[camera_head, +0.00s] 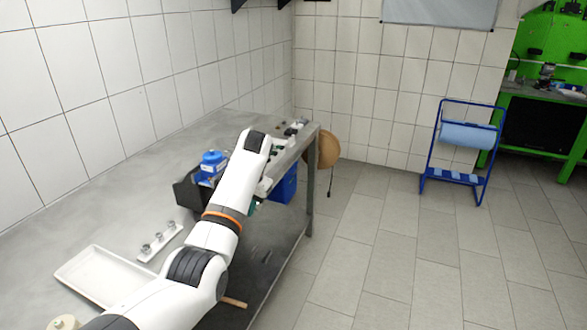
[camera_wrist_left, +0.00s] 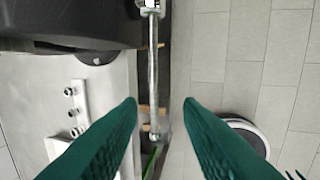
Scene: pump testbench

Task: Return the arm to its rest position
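My left arm (camera_head: 190,265) comes in from the lower left and reaches over the grey bench, bent at the elbow far out. In the head view its gripper is mostly hidden behind the arm; only a bit of green shows beside it. In the left wrist view the left gripper (camera_wrist_left: 161,101) has its two green fingers well apart. A metal rod (camera_wrist_left: 153,70) shows in the gap, and neither finger touches it. My right gripper cannot be made out in either view.
On the bench are a white tray (camera_head: 95,268), a white holder with small metal fittings (camera_head: 160,243) and a blue-capped container (camera_head: 212,160). A blue bin (camera_head: 284,185) is below the far bench edge. A blue roll stand (camera_head: 460,150) is at right. Tiled floor (camera_head: 390,240) is clear.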

